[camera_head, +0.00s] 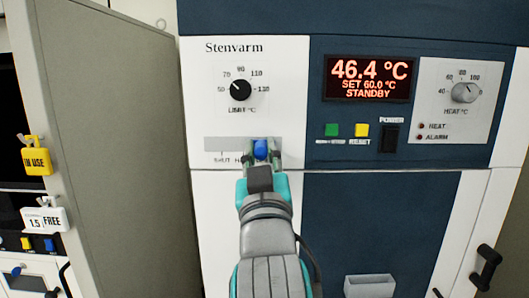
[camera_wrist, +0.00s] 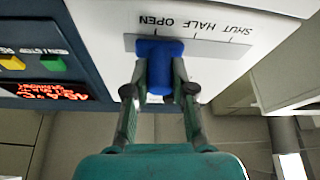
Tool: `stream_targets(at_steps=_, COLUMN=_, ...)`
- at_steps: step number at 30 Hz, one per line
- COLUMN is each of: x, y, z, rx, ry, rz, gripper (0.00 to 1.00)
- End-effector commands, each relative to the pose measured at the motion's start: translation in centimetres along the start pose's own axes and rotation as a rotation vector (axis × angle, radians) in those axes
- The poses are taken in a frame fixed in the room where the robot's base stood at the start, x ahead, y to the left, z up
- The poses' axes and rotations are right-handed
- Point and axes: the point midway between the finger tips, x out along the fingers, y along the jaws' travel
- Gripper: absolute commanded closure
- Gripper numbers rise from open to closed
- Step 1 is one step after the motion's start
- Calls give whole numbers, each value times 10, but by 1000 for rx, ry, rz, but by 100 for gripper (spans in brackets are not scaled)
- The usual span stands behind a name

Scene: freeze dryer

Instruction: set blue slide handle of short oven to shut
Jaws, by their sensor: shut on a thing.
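The blue slide handle (camera_head: 260,150) sits at the right end of its grey slot plate (camera_head: 222,144) on the oven's white panel. My gripper (camera_head: 261,153) is shut on it, one finger on each side. In the wrist view the picture is turned over, and the handle (camera_wrist: 158,65) stands by the OPEN mark, between the fingertips of my gripper (camera_wrist: 160,88). The HALF and SHUT marks lie along the plate (camera_wrist: 215,46), away from the handle. In the head view my gripper hides the OPEN label.
Above the slot is a black limit knob (camera_head: 240,90). To the right are a red display (camera_head: 368,79), a green button (camera_head: 331,130), a yellow button (camera_head: 362,130) and a black power switch (camera_head: 390,139). A grey cabinet (camera_head: 115,150) stands at the left. The slot left of the handle is clear.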

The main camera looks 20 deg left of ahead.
Motion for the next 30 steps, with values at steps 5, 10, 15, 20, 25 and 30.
stream_targets(at_steps=5, x=2, y=-36, z=-6, rx=2, ry=0, rz=-6, gripper=100)
stream_targets(at_steps=10, x=4, y=-66, z=-10, rx=2, ry=-1, rz=-5, gripper=100)
stream_targets(at_steps=15, x=5, y=-78, z=-12, rx=0, ry=1, rz=-2, gripper=100)
stream_targets(at_steps=20, x=5, y=-78, z=-12, rx=1, ry=1, rz=-2, gripper=100)
stream_targets(at_steps=25, x=5, y=-79, z=-12, rx=2, ry=2, rz=-4, gripper=64)
stream_targets(at_steps=30, x=5, y=-78, z=-12, rx=1, ry=1, rz=-3, gripper=50)
